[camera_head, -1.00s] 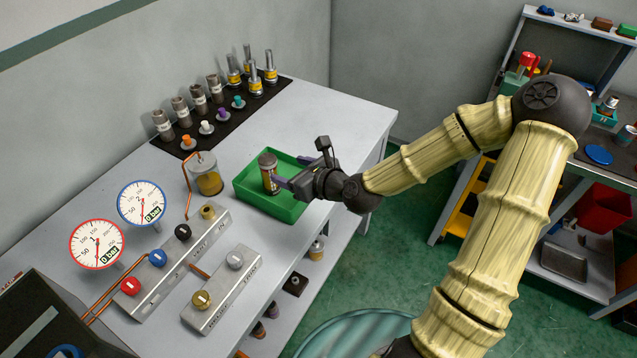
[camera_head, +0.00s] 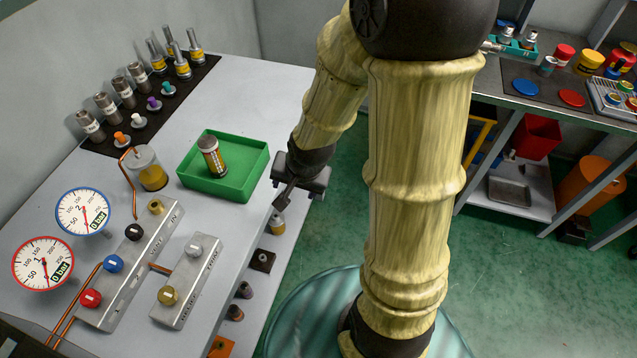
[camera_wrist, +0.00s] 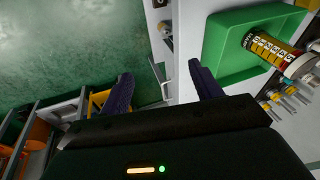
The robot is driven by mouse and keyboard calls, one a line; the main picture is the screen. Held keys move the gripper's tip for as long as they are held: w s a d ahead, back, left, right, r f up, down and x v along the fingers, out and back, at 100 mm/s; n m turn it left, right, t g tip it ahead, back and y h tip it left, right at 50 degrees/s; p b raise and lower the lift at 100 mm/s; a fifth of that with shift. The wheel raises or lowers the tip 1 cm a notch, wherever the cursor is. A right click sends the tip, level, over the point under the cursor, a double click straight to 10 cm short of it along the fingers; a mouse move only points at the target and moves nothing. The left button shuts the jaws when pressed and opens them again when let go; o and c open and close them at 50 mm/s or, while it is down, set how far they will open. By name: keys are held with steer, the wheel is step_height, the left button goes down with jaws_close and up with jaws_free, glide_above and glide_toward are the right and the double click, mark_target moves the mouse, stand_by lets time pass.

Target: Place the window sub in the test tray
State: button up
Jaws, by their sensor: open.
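My gripper (camera_head: 281,203) is to the right of the tray, by the bench's front edge, apart from the sub. In the wrist view my gripper (camera_wrist: 160,90) has its two dark fingers wide apart with nothing between them. The fingertips are partly hidden in the head view.
A pump panel with coloured knobs (camera_head: 130,265), two gauges (camera_head: 83,212) and a glass jar (camera_head: 150,168) stand left of the tray. Several subs and plugs stand on a black mat (camera_head: 195,85) at the back. A shelf unit (camera_head: 520,120) stands at right.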

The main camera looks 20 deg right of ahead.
steer(key=s+d+r+n+g+h, duration=0.1)
steer(key=s+d+r+n, duration=0.2)
steer(key=s+r+n, duration=0.2)
steer(key=shift+d+n, duration=0.3)
steer(key=shift+n, duration=0.5)
steer(key=shift+s+r, duration=0.1)
steer(key=shift+w+p+v, duration=0.2)
steer(key=shift+p+v, duration=0.75)
